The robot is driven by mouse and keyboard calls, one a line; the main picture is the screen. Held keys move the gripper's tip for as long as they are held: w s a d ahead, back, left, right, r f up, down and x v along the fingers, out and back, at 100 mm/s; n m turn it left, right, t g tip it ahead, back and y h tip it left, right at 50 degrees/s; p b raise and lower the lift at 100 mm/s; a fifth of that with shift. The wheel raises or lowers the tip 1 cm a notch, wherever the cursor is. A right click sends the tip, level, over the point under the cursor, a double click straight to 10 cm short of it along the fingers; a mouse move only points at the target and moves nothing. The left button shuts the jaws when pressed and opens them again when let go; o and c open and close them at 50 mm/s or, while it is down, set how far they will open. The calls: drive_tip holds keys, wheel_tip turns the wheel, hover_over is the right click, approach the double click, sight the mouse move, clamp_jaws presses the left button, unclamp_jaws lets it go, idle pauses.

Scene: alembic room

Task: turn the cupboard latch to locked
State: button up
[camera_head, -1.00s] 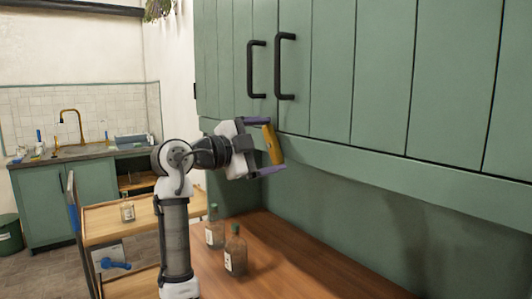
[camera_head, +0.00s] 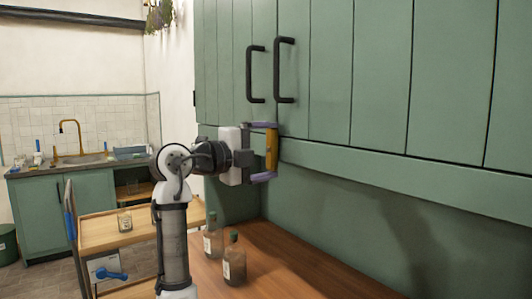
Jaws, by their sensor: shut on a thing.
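The green wall cupboard (camera_head: 380,75) fills the upper right, with two black bar handles (camera_head: 256,74) on its doors, which look closed. A yellow-brown latch piece (camera_head: 271,150) stands upright at the cupboard's lower edge, below the handles. My gripper (camera_head: 268,152) is shut on this latch, with one purple finger above and one below it. The latch's pivot and any lock marking are hidden or too small to tell.
Two bottles (camera_head: 234,262) stand on the wooden counter (camera_head: 300,275) below the cupboard. A wooden cart (camera_head: 100,231) with a jar (camera_head: 124,220) is at the left. A sink counter (camera_head: 70,168) stands at the back left.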

idle(0.3)
drive_tip(key=o, duration=0.7)
drive_tip(key=b+v, duration=0.2)
drive_tip(key=v, duration=1.2)
drive_tip(key=shift+b, duration=0.35)
